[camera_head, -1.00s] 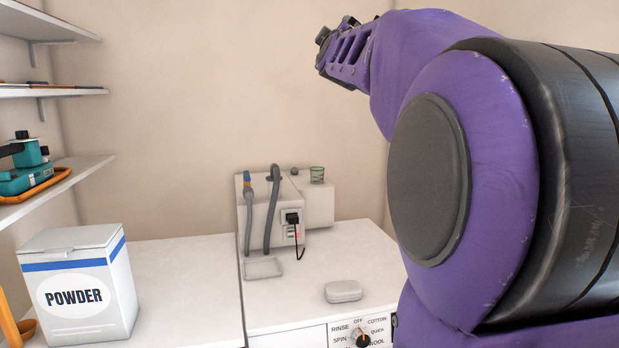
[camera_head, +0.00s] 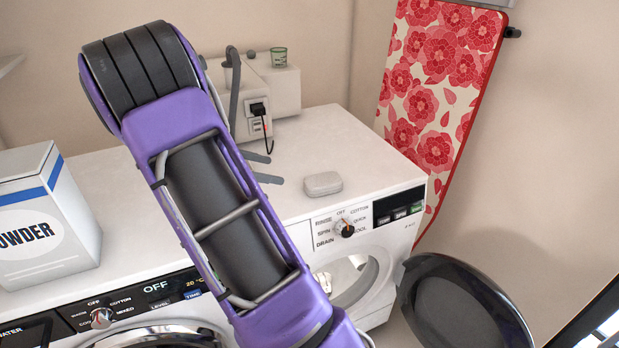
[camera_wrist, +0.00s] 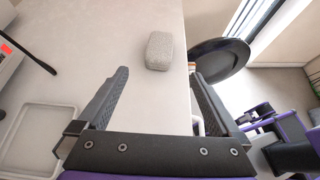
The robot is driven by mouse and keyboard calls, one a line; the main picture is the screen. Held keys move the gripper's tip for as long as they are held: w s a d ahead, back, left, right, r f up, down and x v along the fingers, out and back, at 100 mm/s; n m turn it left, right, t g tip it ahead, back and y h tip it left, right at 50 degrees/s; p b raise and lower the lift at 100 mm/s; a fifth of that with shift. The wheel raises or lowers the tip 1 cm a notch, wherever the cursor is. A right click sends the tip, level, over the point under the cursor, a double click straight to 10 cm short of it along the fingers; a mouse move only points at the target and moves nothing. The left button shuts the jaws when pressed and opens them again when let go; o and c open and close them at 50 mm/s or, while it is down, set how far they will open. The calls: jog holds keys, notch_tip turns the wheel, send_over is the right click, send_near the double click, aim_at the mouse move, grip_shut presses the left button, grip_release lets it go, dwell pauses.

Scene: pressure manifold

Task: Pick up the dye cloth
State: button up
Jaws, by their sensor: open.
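No item is plainly a dye cloth. A small light-grey rounded block (camera_head: 323,184) lies on top of the right-hand washing machine, near its front; it may be the cloth, but I cannot tell. In the wrist view the block (camera_wrist: 159,51) looks rough and speckled, just beyond and between my fingertips. My gripper (camera_wrist: 159,78) is open with nothing between its fingers. In the head view the fingertips of my gripper (camera_head: 265,168) show left of the block and apart from it; my arm hides the rest.
A powder box (camera_head: 50,220) stands left. The washer's round black door (camera_head: 465,308) stands open at right. A shallow white tray (camera_wrist: 35,140) lies left of my gripper.

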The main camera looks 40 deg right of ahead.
jog(key=b, duration=0.2)
send_near(323, 179)
jog(key=x, duration=0.4)
jog(key=shift+s+a+f, duration=0.1)
jog(key=shift+s+f, duration=0.05)
jog(key=shift+f, duration=0.05)
jog(key=shift+b+x, duration=0.4)
jog(key=shift+x, duration=2.65)
jog(key=shift+r, duration=0.15)
jog(key=c, duration=1.3)
